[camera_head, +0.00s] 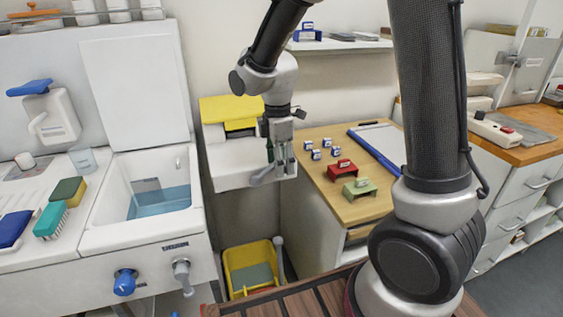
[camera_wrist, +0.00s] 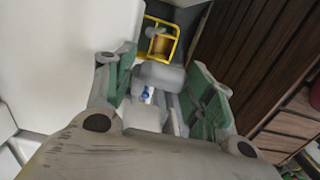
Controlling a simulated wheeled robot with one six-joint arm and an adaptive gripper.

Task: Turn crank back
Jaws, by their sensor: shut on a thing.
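The crank (camera_head: 264,177) is a grey arm at the front right of a white wall unit (camera_head: 232,178) with a yellow top. My gripper (camera_head: 281,160) points down at it and is shut on its handle. In the wrist view, the green pads of my gripper (camera_wrist: 163,92) stand on either side of the grey crank handle (camera_wrist: 160,76). The exact contact of pads and handle is partly hidden by the finger links.
A sink with blue water (camera_head: 160,202) is at the left. A wooden-topped cabinet (camera_head: 345,207) with red and green blocks stands close at the right. A yellow bin (camera_head: 236,259) is on the floor below. A slatted brown surface (camera_head: 290,302) lies in front.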

